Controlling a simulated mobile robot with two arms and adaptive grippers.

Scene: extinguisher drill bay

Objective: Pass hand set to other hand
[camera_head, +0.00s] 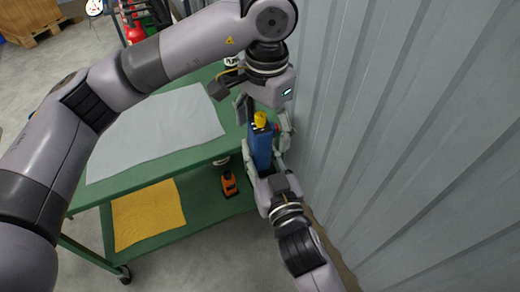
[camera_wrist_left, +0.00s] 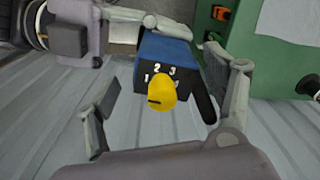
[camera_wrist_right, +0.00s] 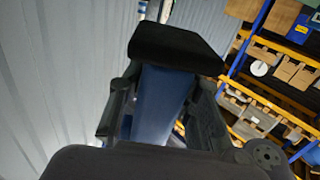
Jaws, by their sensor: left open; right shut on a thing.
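The hand set (camera_head: 262,148) is a blue handheld radio with a black top face and a yellow knob (camera_head: 260,119). My right gripper (camera_head: 268,165) is shut on its body from below and holds it upright beside the cart. My left gripper (camera_head: 262,112) is open above it, its fingers to either side of the top. In the left wrist view the hand set's top (camera_wrist_left: 165,75), with white numbers around the knob, lies between the open fingers, with gaps visible. In the right wrist view the blue body (camera_wrist_right: 158,103) sits between my right fingers.
A green cart (camera_head: 150,165) carries a grey cloth (camera_head: 155,132) on top and a yellow cloth (camera_head: 148,213) on its lower shelf. An orange device (camera_head: 229,184) is also low on the cart. A corrugated wall (camera_head: 400,130) stands close on the right.

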